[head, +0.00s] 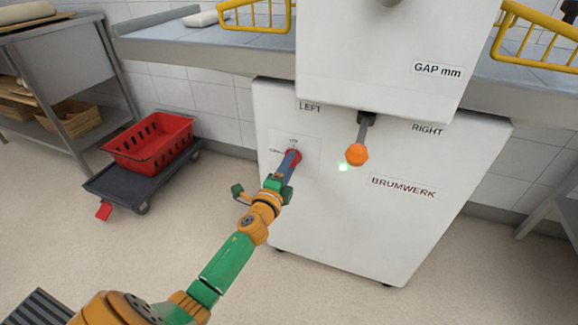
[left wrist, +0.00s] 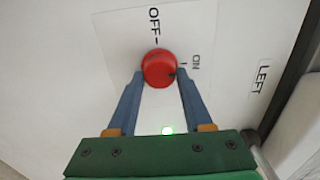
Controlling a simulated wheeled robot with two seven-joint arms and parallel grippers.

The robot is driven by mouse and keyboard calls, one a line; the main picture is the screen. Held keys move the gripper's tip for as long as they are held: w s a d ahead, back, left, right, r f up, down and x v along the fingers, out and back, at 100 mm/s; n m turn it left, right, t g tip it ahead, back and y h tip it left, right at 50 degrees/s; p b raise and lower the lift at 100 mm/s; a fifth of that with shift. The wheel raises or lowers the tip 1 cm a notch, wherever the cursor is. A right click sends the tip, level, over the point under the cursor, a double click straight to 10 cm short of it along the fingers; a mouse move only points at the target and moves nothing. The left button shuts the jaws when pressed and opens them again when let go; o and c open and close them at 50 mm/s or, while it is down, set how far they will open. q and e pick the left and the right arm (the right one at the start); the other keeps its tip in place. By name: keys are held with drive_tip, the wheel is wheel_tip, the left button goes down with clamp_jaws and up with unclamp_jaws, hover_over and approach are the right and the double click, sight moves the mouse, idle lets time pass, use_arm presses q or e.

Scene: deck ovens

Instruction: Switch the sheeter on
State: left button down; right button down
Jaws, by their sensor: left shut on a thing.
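The sheeter (head: 340,225) is a white machine with a red rotary knob (head: 294,155) on its front, under the LEFT label. My left gripper (head: 291,160) is shut on the knob, one blue finger on each side. In the left wrist view the knob (left wrist: 159,68) sits between the fingertips of the gripper (left wrist: 159,76). OFF is printed above the knob and ON to its right. A small dark mark shows on the knob's right side, near the ON tick. My right gripper is out of view.
An orange-knobbed lever (head: 357,154) hangs from the upper housing, right of the red knob. A red crate (head: 152,143) stands on a dark dolly (head: 133,187) at left. Yellow guards (head: 500,45) stand over the grey tables. The floor in front is clear.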

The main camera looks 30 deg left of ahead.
use_arm(q)
drive_tip(key=shift+c, duration=1.6)
unclamp_jaws()
drive_tip(key=p+v, duration=0.1)
drive_tip(key=v, duration=0.6)
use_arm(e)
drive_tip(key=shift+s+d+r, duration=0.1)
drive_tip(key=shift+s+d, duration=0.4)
